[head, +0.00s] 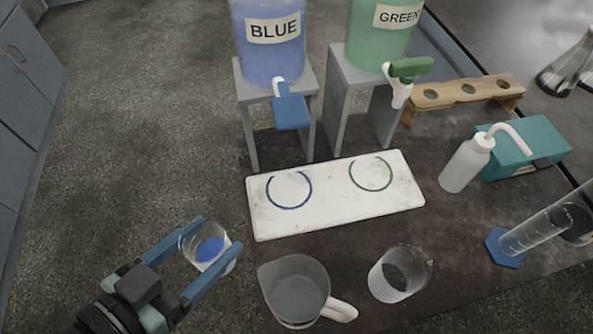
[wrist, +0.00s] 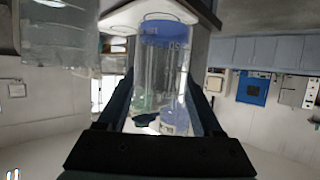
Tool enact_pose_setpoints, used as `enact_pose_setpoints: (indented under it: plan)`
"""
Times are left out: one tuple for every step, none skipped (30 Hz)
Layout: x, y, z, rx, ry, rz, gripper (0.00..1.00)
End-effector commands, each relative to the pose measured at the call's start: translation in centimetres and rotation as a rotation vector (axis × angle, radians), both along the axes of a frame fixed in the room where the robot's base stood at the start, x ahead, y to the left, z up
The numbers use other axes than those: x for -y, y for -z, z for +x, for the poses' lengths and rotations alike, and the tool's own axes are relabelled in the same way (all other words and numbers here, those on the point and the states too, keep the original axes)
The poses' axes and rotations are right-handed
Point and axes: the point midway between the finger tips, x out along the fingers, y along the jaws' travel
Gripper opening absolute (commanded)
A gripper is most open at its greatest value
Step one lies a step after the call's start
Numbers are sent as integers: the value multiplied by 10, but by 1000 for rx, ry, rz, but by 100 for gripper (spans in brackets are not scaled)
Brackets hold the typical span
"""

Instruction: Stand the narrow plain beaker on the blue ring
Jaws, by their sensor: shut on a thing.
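My gripper (head: 217,236) is shut on the narrow beaker (head: 222,264), with one blue finger on each side of it. The beaker is clear glass with blue at its bottom, perhaps liquid. In the wrist view the held beaker (wrist: 160,75) fills the space between the fingers, with the blue part and some white print at the top of the picture. It is off the left side of the white board, in front of it. The blue ring (head: 270,190) is marked on the left half of the white board (head: 325,215) and is empty.
A handled jug (head: 295,290) and another beaker (head: 398,275) stand in front of the board. A blue dispenser (head: 270,55) with a tap rises behind the blue ring. A green ring (head: 351,180), a wash bottle (head: 464,165) and a measuring cylinder (head: 535,232) are to the right.

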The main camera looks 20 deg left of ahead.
Motion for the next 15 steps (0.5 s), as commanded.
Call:
enact_pose_setpoints:
  plan:
    - [3,-1,9,3,5,1,0]
    - [4,-1,15,3,8,0,0]
    - [6,-2,23,3,7,2,0]
    - [8,-2,31,3,9,1,0]
    - [9,-2,38,4,8,0,0]
    - [11,-2,48,4,8,1,0]
    - [12,-2,55,5,8,2,0]
    - [14,-2,63,4,8,0,0]
    - [16,-2,73,4,8,0,0]
    - [18,-3,81,4,9,2,0]
    - [19,-2,88,4,7,1,0]
    - [20,-2,98,4,7,1,0]
    - [22,-3,106,4,7,2,0]
    - [24,-2,113,4,7,0,0]
    - [25,-2,123,4,6,1,0]
